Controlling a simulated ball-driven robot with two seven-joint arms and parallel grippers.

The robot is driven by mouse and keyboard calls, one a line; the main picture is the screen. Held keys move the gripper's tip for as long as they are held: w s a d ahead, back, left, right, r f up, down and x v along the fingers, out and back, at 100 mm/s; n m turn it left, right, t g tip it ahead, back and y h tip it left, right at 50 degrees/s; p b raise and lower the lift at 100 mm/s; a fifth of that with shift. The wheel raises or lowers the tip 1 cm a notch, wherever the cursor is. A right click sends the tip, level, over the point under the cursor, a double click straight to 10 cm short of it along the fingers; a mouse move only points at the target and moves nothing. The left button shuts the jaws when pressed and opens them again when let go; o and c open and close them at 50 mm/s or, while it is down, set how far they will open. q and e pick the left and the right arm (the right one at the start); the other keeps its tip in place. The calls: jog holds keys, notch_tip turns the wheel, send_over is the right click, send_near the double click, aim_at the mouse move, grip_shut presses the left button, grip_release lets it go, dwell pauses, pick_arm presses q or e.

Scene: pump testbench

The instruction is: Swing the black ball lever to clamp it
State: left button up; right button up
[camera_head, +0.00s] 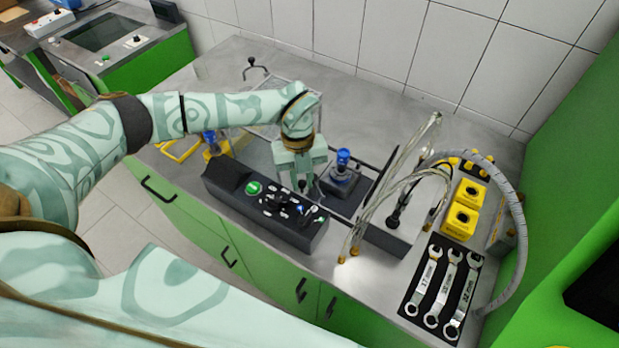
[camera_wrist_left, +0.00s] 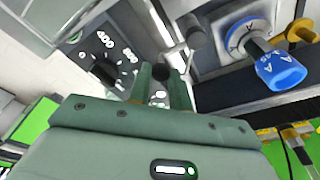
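My left gripper (camera_head: 301,184) points down over the middle of the bench, just behind the black control panel. In the left wrist view its two fingers (camera_wrist_left: 162,84) stand apart, with a black ball (camera_wrist_left: 160,72) between their tips. The ball about fills the gap, but I cannot tell whether the fingers press on it or only flank it. A grey metal bar (camera_wrist_left: 166,30) runs up from near the ball. In the head view the gripper hides most of the lever. My right gripper is in neither view.
The control panel (camera_head: 262,204) with knobs lies in front of the gripper. A blue-topped valve (camera_head: 343,163) stands close on its right, also in the wrist view (camera_wrist_left: 278,68). Hoses (camera_head: 385,195), yellow blocks (camera_head: 464,208) and wrenches (camera_head: 436,290) occupy the right side.

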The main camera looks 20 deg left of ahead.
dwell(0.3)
pick_arm(q)
jog(key=shift+d, duration=0.8)
jog(key=shift+w+d, duration=0.4)
jog(key=shift+d, duration=0.25)
jog(key=shift+w+d, duration=0.35)
jog(key=shift+d, duration=0.3)
